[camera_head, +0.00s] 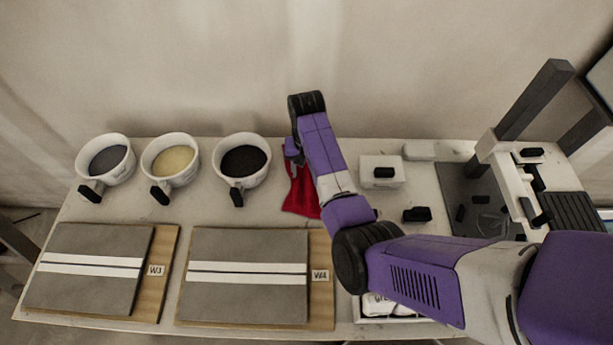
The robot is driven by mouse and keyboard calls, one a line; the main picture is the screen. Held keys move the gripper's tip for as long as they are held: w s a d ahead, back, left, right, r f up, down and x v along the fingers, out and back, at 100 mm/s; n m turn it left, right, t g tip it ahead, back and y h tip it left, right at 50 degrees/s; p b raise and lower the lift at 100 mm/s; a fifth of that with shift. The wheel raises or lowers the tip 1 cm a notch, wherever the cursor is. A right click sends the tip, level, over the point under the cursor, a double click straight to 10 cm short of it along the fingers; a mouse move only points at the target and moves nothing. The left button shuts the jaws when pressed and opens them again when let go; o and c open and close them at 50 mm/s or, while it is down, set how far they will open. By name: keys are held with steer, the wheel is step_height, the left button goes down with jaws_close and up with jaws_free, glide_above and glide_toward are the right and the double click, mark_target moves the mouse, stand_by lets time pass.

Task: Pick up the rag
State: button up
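The rag (300,197) is a red cloth lying on the table at the middle, to the right of the cup with dark contents. My purple arm covers part of it, so its right side and upper part are hidden. My gripper (293,160) is at the rag's upper end, mostly hidden behind my wrist. Its fingers are too small and covered to tell whether they are open or touch the cloth.
White cups with dark grey (107,160), cream (174,159) and black (243,161) contents stand at the back left. Boards labelled W3 (166,270) and W4 (320,308) hold grey tiles in front. A white box (382,185) and a machine (507,170) are on the right.

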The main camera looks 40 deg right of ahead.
jaws_close()
steer(key=shift+r, duration=0.15)
